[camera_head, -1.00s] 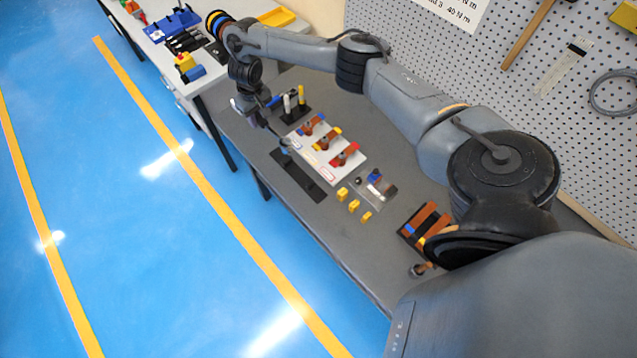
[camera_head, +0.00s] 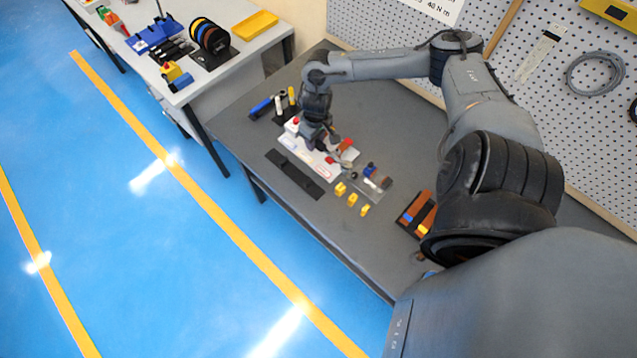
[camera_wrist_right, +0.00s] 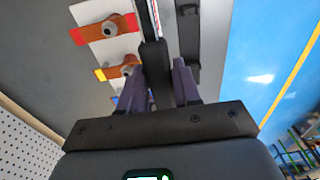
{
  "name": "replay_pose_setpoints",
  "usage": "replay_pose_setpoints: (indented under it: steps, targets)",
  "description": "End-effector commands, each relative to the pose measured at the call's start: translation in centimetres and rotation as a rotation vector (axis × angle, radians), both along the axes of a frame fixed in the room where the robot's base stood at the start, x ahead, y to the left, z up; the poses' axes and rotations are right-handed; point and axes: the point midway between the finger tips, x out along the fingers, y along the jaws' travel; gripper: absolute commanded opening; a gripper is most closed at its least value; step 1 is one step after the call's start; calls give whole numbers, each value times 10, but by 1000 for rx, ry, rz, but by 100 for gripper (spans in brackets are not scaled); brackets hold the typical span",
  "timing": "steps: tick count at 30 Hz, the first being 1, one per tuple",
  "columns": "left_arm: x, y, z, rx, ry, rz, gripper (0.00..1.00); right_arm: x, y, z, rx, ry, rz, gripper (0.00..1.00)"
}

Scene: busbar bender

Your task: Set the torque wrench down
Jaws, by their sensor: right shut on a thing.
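My right gripper (camera_head: 322,140) is above the white board (camera_head: 300,152) on the grey bench. In the right wrist view its purple fingers (camera_wrist_right: 159,82) are shut on the torque wrench (camera_wrist_right: 155,60), by its dark grip; the shiny shaft runs up out of the picture. In the head view the gripper mostly hides the wrench. The long black holder (camera_head: 295,174) lies empty beside the board's front edge; it also shows in the wrist view (camera_wrist_right: 189,50), right of the wrench and apart from it. Copper busbars (camera_wrist_right: 106,27) with red and yellow ends sit on the board. My left gripper is not in view.
Several yellow blocks (camera_head: 352,200) and a clear tray (camera_head: 374,182) lie right of the board. A dark tray with copper bars (camera_head: 416,212) is farther right. A rack with upright tools (camera_head: 284,102) and a blue-handled tool (camera_head: 261,108) stand behind left.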

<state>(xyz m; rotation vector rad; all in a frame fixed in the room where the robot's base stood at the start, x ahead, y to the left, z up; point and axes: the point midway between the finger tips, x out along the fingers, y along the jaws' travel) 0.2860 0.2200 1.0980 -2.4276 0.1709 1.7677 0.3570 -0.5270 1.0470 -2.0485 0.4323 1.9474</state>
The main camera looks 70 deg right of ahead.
Motion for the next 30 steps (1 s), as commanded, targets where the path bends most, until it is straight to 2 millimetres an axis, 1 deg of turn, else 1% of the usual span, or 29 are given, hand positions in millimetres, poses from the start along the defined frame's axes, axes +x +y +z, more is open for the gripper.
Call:
replay_pose_setpoints:
  steps: [1, 6, 10, 13, 17, 20, 30]
  targets:
    - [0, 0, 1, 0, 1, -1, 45, -9, -4, -2, -3, 4, 2, 0]
    - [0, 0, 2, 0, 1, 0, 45, -24, -8, -9, -2, 2, 2, 0]
    - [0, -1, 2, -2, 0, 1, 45, -29, -7, -14, 1, -2, 0, 0]
    - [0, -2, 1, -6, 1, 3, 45, -26, -6, -18, 3, -6, -3, 0]
    - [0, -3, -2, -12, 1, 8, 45, -14, 0, -27, 6, -9, -6, 0]
    - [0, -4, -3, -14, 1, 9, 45, 0, 6, -35, 7, -9, -5, 0]
    - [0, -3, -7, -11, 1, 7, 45, 56, 27, -71, 5, -6, -3, 0]
